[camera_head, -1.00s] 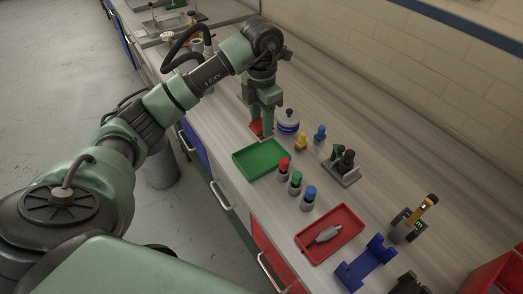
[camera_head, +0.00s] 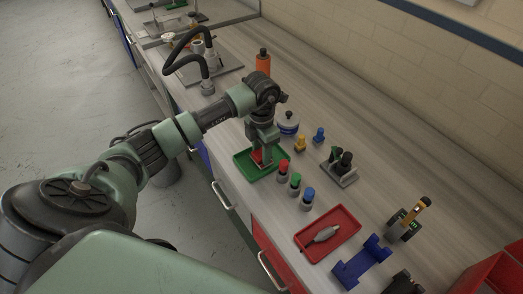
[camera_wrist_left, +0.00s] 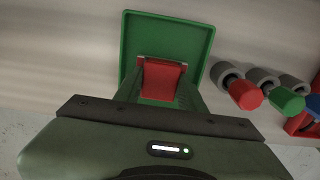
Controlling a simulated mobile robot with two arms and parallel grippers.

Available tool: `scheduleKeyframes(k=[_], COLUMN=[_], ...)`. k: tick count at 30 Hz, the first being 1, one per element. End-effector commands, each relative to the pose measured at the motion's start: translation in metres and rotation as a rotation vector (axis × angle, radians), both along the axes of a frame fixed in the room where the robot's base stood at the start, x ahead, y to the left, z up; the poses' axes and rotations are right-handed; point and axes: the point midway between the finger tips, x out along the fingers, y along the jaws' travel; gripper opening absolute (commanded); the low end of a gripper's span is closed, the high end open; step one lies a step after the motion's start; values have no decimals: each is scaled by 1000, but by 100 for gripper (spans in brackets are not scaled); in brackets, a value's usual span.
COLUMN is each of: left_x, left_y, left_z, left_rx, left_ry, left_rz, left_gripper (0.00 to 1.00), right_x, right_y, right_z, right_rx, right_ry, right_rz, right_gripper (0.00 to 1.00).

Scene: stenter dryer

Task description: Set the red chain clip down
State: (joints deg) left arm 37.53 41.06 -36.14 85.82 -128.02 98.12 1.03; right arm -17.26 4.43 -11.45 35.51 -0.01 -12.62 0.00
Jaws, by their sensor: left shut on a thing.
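The red chain clip (camera_wrist_left: 162,79) is between the fingers of my left gripper (camera_wrist_left: 160,95) in the left wrist view. In the head view my left gripper (camera_head: 262,160) points down over the green tray (camera_head: 243,173), with the red clip (camera_head: 257,156) at its fingertips. The green tray also shows in the left wrist view (camera_wrist_left: 195,35), spread out behind and below the clip. I cannot tell whether the clip touches the tray floor. My right gripper is not in view.
Red-, green- and blue-topped cylinders stand just right of the tray; the red one (camera_head: 283,171) is nearest. A white and blue jar (camera_head: 288,124) and a yellow piece (camera_head: 300,143) stand behind. A red tray (camera_head: 348,222) holds a grey tool (camera_head: 327,234).

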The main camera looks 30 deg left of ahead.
Motion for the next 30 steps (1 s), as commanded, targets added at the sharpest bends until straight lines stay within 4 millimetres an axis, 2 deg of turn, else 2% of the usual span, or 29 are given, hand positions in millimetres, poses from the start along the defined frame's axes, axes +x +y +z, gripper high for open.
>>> scheduleKeyframes(k=[3,4,6,18,19,23,30], left_x=[0,0,0,0,1,2,2], left_y=[0,0,0,0,0,1,1], left_z=[-3,-4,-3,3,4,24,76], left_rx=[1,1,1,0,0,1,1], left_ry=[-1,0,0,-1,-3,-7,-7], left_rz=[0,0,0,0,0,0,0], left_gripper=[0,42,61,61,61,61,61], right_x=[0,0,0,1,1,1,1], right_y=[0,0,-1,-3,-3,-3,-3], right_z=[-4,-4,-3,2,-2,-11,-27], right_rx=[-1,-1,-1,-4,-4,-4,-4], right_ry=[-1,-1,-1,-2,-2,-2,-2], right_rz=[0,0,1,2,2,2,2], right_gripper=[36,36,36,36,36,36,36])
